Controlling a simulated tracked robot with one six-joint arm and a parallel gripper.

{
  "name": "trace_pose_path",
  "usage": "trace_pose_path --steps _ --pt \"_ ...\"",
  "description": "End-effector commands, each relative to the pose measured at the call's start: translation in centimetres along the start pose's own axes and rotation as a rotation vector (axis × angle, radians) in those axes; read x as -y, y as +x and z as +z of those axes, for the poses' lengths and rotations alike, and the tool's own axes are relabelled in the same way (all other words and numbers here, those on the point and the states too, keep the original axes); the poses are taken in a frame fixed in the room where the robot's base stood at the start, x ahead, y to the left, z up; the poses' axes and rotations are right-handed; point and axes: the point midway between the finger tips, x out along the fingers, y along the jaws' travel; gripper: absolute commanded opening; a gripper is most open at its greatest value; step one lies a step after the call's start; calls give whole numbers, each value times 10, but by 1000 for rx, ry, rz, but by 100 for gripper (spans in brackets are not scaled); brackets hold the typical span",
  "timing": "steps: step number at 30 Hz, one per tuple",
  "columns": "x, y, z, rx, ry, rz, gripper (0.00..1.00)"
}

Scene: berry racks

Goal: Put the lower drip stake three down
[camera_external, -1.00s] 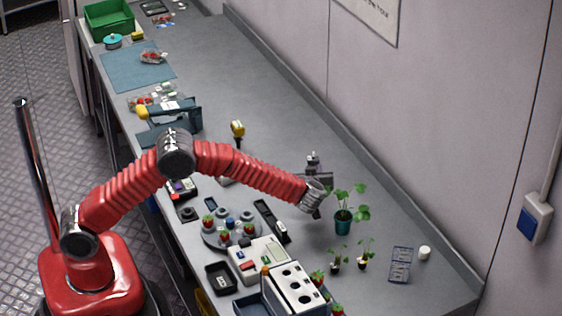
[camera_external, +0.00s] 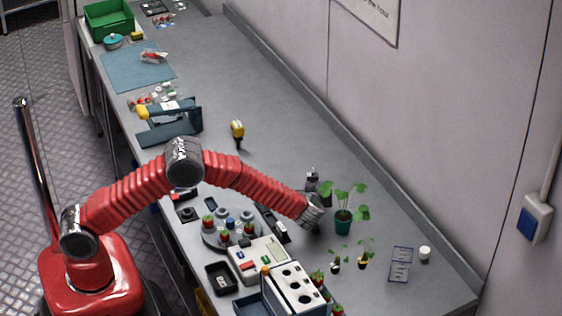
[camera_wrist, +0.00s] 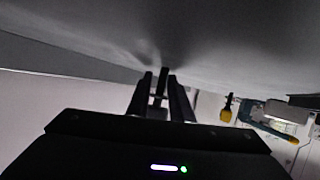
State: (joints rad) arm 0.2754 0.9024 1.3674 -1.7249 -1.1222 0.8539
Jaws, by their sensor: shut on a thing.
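My gripper (camera_wrist: 160,88) is shut on a thin dark piece (camera_wrist: 162,77), probably the drip stake, which shows between the fingertips in the wrist view. Its full shape is lost in the dark. In the external view my gripper (camera_external: 313,185) is beside a leafy plant in a teal pot (camera_external: 343,222), on its left. The arm's end partly hides the grip there. I cannot make out stakes in the pots. Two small seedlings in dark pots (camera_external: 362,262) (camera_external: 335,267) stand in front of the teal pot.
A round tray with berries (camera_external: 219,240), a white device (camera_external: 262,262) and a white box with round holes (camera_external: 297,290) stand at the front left. Flat cards (camera_external: 400,272) and a white cup (camera_external: 425,253) lie to the right. A yellow-topped tool (camera_external: 238,130) stands farther back.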

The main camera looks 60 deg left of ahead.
Motion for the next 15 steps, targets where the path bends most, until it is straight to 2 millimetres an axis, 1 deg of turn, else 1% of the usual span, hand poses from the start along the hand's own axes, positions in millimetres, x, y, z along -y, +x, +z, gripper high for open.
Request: trace_pose_path --steps 8,9,15 --pt "0 1 1 0 0 0 0" --pt "0 1 1 0 0 0 22" --pt "0 0 1 0 0 0 36"
